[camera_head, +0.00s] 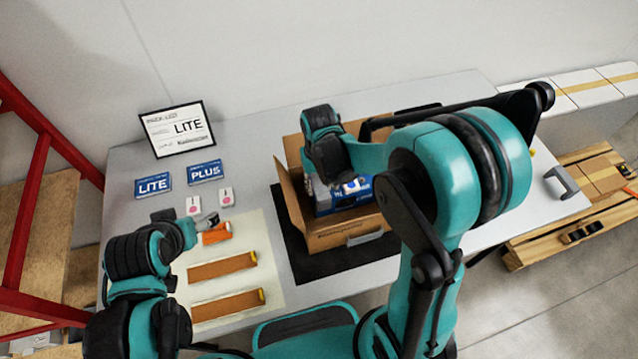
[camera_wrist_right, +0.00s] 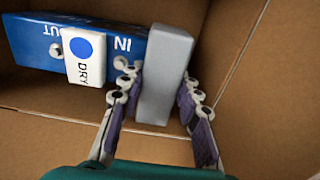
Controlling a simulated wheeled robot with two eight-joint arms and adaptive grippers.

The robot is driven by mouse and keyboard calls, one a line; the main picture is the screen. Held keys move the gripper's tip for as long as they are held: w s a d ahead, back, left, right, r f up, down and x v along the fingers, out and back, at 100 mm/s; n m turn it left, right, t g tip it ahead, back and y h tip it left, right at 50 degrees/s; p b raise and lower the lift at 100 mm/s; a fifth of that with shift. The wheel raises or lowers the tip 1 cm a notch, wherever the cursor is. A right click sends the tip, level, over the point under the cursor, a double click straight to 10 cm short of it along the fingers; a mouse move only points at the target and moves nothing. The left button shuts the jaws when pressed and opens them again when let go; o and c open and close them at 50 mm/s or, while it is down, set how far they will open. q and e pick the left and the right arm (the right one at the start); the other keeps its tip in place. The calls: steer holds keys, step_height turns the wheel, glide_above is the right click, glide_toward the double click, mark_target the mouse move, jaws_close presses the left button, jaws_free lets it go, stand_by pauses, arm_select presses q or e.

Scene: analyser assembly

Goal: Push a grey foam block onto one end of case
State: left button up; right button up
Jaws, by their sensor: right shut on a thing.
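The blue case (camera_wrist_right: 100,48) lies in the open cardboard box, with "IN", "OUT" and a white "DRY" label (camera_wrist_right: 85,57) on it. It also shows in the head view (camera_head: 325,207), partly hidden by my right arm. The grey foam block (camera_wrist_right: 165,75) stands upright at the "IN" end of the case, against or very near it; I cannot tell how firmly it is seated. My right gripper (camera_wrist_right: 158,82) is shut on the foam block, one finger on each side. My left gripper (camera_head: 211,219) is over the table's left side by an orange piece (camera_head: 217,234); its jaws are unclear.
The cardboard box (camera_head: 340,232) has its flaps open and its walls stand close around the right gripper.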

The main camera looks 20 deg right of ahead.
steer(key=shift+f+b, duration=0.4)
steer(key=shift+f, duration=0.05)
stand_by(0.5)
steer(key=o, duration=1)
steer(key=shift+r, duration=0.15)
